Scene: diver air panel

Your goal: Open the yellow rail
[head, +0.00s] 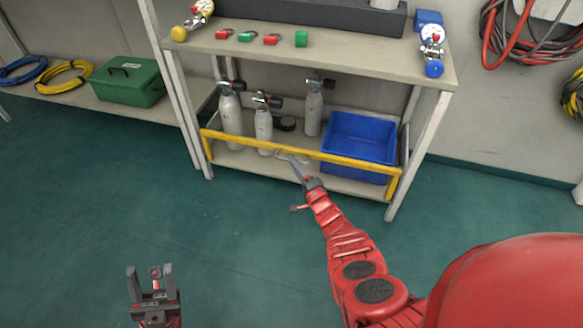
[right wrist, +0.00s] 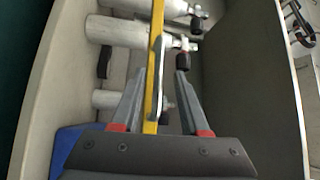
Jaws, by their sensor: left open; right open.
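The yellow rail (head: 345,161) runs across the front of the lower shelf of the workbench, with a bent end at each side; it is raised in front of the cylinders and bin. My right gripper (head: 293,158) is open at the middle of the rail. In the right wrist view the rail (right wrist: 157,50) passes between the spread fingers of my right gripper (right wrist: 160,76); neither finger is seen closed on it. My left gripper (head: 150,269) is open and empty over the floor at the lower left, well away from the rail.
Behind the rail are several grey cylinders (head: 264,126) and a blue bin (head: 358,140). The bench top (head: 350,58) holds gauges and small red and green parts. A green case (head: 125,85) sits on the left shelf. The green floor in front is clear.

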